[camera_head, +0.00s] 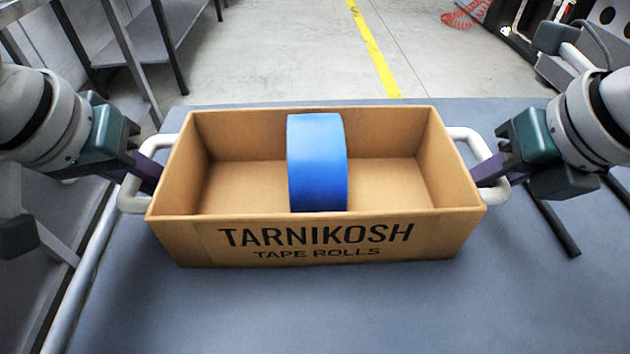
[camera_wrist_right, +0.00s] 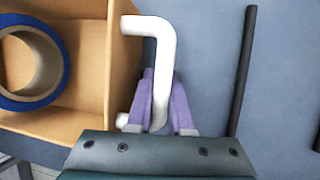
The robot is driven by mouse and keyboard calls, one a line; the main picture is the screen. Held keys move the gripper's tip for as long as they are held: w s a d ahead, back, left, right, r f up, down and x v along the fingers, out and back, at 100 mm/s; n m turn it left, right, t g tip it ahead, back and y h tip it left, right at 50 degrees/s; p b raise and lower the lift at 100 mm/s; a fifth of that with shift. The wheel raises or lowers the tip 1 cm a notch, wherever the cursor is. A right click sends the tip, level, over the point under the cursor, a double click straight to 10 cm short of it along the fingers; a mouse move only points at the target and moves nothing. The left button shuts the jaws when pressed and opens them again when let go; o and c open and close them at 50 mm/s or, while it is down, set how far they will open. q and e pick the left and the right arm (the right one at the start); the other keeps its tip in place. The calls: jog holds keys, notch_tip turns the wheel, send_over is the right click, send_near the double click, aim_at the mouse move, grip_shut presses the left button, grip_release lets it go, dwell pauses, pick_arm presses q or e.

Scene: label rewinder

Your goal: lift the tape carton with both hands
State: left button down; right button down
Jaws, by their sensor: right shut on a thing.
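The brown open-top tape carton (camera_head: 320,243) sits on the grey-blue table, its printed side facing me. One blue tape roll (camera_head: 317,160) stands on edge inside, near the middle; its hollow core shows in the right wrist view (camera_wrist_right: 62,68). White handles stick out at the left end (camera_head: 131,192) and right end (camera_head: 468,137). My left gripper (camera_head: 146,172) has its purple fingers at the left handle; their gap is hidden. My right gripper (camera_head: 486,173) is shut on the right handle, which shows between its fingers (camera_wrist_right: 162,85) in the right wrist view.
The grey-blue table (camera_head: 390,315) is clear in front of the carton. A dark rod (camera_head: 553,222) lies to the right of the carton. A metal shelf (camera_head: 150,42) stands at the back left, and a yellow floor line (camera_head: 374,50) runs behind the table.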

aim_at(481, 160)
pick_arm(q)
jog(key=shift+r, duration=0.2)
pick_arm(e)
jog(key=shift+r, duration=0.15)
